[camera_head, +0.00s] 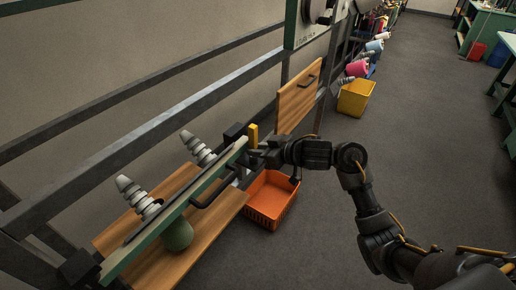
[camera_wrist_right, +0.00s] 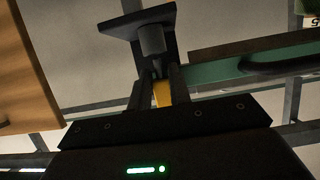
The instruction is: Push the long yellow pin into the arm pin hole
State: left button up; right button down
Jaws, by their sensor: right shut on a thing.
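The long yellow pin (camera_head: 253,134) stands upright at the far end of the green arm (camera_head: 165,216), close to a dark block (camera_head: 234,131). My right gripper (camera_head: 257,154) is shut on the pin's lower part. In the right wrist view the yellow pin (camera_wrist_right: 162,93) shows between the two dark fingers (camera_wrist_right: 161,88), in front of a dark bracket with a short grey cylinder (camera_wrist_right: 152,40). The arm pin hole cannot be made out, so I cannot tell whether the pin's end is in it. My left gripper is not in view.
An orange crate (camera_head: 271,203) stands on the floor below my right gripper. A wooden panel with a handle (camera_head: 298,100) is just behind. The green arm carries grey stepped cones (camera_head: 133,192) and a dark handle (camera_head: 213,195). Grey frame rails (camera_head: 150,128) run along the left.

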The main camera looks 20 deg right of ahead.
jog(key=shift+p, duration=0.35)
dwell(0.5)
jog(key=shift+s+f+b, duration=0.1)
jog(key=shift+f+b, duration=0.25)
jog(key=shift+f, duration=0.55)
dwell(0.6)
jog(key=shift+f+p, duration=0.1)
jog(key=shift+p, duration=0.5)
dwell(0.5)
jog(key=shift+p, duration=0.75)
dwell(0.5)
jog(key=shift+r, duration=0.2)
